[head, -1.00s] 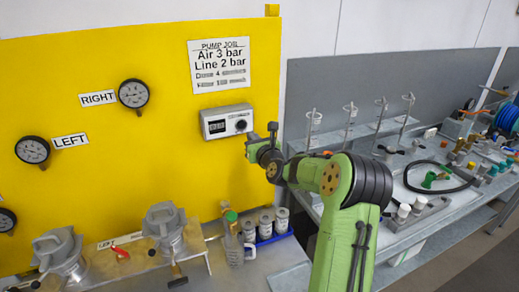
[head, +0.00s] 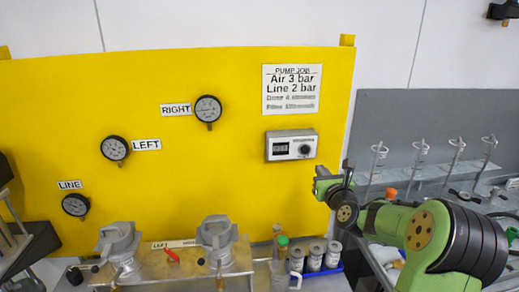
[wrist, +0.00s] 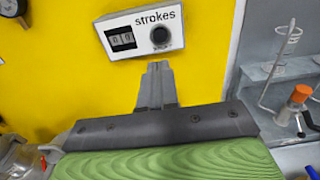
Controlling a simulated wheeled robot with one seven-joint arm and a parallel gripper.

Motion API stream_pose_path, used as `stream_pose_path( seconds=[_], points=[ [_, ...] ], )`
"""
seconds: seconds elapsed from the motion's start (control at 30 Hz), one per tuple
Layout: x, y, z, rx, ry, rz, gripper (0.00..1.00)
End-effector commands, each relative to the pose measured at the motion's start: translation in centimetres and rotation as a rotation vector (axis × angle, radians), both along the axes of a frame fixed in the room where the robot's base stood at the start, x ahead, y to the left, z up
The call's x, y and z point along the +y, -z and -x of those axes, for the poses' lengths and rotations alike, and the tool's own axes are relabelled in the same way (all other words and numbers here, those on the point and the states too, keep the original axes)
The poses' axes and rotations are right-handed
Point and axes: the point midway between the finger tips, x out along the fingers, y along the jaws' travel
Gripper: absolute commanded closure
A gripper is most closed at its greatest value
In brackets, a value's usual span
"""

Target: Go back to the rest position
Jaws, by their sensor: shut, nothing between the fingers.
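My gripper (wrist: 158,72) is shut and empty in the wrist view. Its closed fingers point up toward the strokes counter (wrist: 144,36), a grey box with a display and a dark knob on the yellow panel. In the head view my gripper (head: 320,180) is at the right edge of the yellow panel, below and right of the counter (head: 291,145). It appears apart from the counter. My green arm reaches in from the lower right.
The yellow panel (head: 230,80) carries a right gauge (head: 208,109), a left gauge (head: 115,148) and a line gauge (head: 75,205). Two grey pump bodies (head: 216,238) stand below. Several jars in a blue tray (head: 329,268) sit beneath the counter. Wire holders (head: 420,152) stand at right.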

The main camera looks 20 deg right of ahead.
Motion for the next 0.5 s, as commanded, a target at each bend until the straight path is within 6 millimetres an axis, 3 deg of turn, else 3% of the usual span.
stream_pose_path(
  seconds=[0.1,0.17,0.27,0.33,0.4,0.5],
  points=[
    [0.4,0.0,-0.1,0.01,-0.009,0.017,1.0],
    [2.2,0.1,-0.4,0.061,-0.047,0.096,1.0],
    [8.8,0.7,-0.3,0.252,-0.21,0.438,1.0],
    [14.2,1.5,1.3,0.411,-0.368,0.781,1.0],
    [18.3,2.2,4.1,0.542,-0.527,1.12,1.0],
    [22.7,2.9,9.4,0.669,-0.762,1.572,1.0]
  ],
)
